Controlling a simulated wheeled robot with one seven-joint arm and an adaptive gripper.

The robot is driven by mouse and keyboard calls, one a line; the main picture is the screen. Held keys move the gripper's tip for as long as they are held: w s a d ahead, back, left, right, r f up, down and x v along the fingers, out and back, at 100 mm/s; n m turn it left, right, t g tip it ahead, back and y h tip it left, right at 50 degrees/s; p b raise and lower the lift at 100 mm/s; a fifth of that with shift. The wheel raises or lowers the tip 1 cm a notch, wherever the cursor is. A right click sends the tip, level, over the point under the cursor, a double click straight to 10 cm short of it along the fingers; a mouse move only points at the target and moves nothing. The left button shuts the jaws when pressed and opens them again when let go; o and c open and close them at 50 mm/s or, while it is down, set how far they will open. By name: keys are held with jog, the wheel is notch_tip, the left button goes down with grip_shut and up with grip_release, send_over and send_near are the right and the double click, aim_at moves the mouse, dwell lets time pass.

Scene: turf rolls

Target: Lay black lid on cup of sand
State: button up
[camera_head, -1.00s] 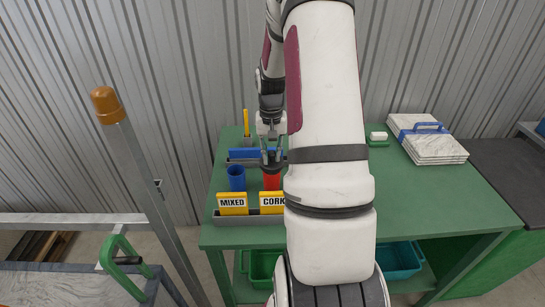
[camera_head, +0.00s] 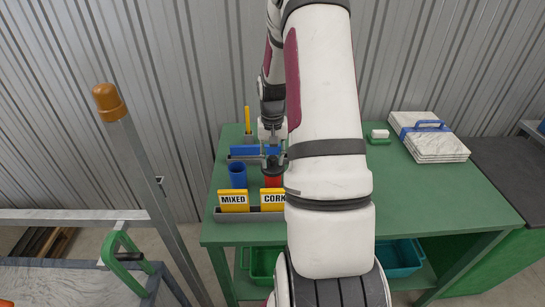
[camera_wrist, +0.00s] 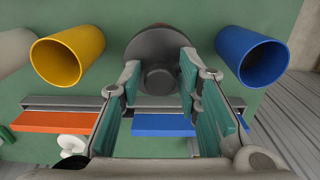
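In the wrist view a dark grey-black round lid (camera_wrist: 160,50) with a round raised middle lies between my gripper's fingertips (camera_wrist: 160,78). The teal finger pads stand apart on either side of it; I cannot tell whether they press on it. In the head view my gripper (camera_head: 272,152) is right above the red cup (camera_head: 273,182), with a dark shape at the cup's top. Whether the lid rests on the rim is unclear. A blue cup (camera_head: 238,176) stands to the left. A yellow cup (camera_wrist: 68,56) shows in the wrist view. No sand is visible.
The cups stand behind yellow MIXED (camera_head: 233,201) and CORK (camera_head: 272,199) signs on a grey rack (camera_head: 236,215). The green table (camera_head: 420,195) is clear at right, before stacked white slabs (camera_head: 437,146). A metal post (camera_head: 145,180) stands at left.

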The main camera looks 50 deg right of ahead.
aim_at(272, 157)
jog(key=shift+r, duration=0.1)
notch_tip(272, 157, up, 13)
jog(key=b, duration=0.1)
jog(key=w+a+r+n+t+h, duration=0.1)
jog(key=a+r+n, duration=0.1)
jog(key=a+r, duration=0.75)
jog(key=s+a+r+n+t, duration=0.1)
jog(key=s+a, duration=0.3)
jog(key=a, duration=0.4)
jog(key=s+a+r+n+t, duration=0.2)
jog(key=s+a+n, duration=0.2)
jog(key=a, duration=0.4)
jog(key=s+a+r+n+t+y, duration=0.1)
jog(key=s+a+n, duration=0.1)
jog(key=s+a, duration=0.3)
jog(key=shift+a+r+n+t, duration=0.3)
jog(key=shift+a+r+n, duration=0.1)
jog(key=shift+a, duration=1.45)
